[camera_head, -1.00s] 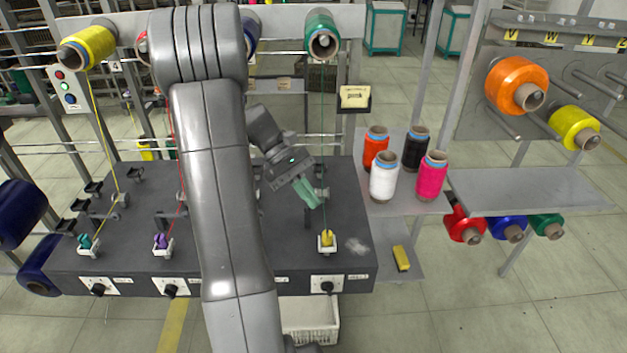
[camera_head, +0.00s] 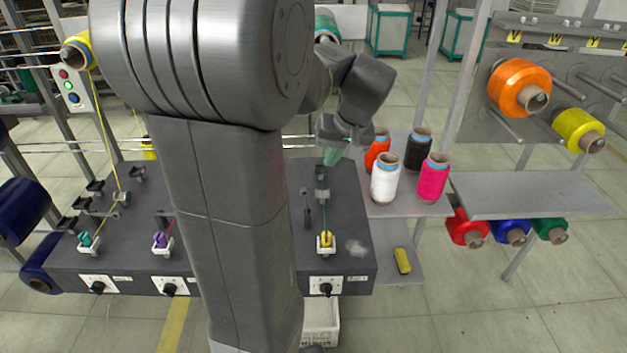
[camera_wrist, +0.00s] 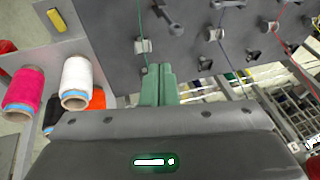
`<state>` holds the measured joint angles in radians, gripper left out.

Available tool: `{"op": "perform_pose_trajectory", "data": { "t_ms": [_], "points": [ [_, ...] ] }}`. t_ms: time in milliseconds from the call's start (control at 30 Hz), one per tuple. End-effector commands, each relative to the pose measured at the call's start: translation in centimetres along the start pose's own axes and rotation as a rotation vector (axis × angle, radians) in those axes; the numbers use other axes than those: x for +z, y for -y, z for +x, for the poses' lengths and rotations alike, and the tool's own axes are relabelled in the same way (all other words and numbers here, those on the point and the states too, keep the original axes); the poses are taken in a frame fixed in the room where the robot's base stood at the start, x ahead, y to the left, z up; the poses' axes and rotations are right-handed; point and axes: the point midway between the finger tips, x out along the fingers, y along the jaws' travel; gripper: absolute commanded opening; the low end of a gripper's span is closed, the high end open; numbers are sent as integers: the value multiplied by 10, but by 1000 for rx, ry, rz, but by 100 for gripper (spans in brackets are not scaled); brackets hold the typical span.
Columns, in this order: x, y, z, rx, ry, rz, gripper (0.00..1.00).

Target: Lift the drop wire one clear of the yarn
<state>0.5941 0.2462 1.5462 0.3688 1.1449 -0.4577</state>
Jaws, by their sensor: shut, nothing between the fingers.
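My gripper (camera_head: 335,152) is shut and empty, its green fingers pointing down over the back of the right-hand winding station. In the wrist view the closed fingertips (camera_wrist: 158,72) are just beside a small metal guide (camera_wrist: 143,45). The green yarn (camera_wrist: 140,18) runs through this guide. In the head view the green yarn (camera_head: 324,217) runs from the guide (camera_head: 321,190) to a yellow bobbin (camera_head: 326,239). A thin dark lever (camera_head: 306,208) stands left of the guide; it also shows in the wrist view (camera_wrist: 170,18). I cannot tell which part is drop wire one.
Red, black, white and pink cones (camera_head: 385,183) stand on a shelf right of my gripper. A yellow block (camera_head: 402,261) lies on the lower shelf. My arm hides the machine's middle. Neighbouring stations carry yellow yarn (camera_head: 104,120) and purple bobbin (camera_head: 160,240).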

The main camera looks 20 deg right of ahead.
Motion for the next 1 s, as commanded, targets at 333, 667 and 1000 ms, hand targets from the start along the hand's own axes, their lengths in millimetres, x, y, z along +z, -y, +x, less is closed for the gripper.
{"op": "perform_pose_trajectory", "data": {
  "t_ms": [333,667,1000],
  "points": [
    [4,7,69,-2,7,-3,0],
    [10,19,93,1,4,-1,0],
    [10,20,94,1,3,-2,0]
  ]
}}
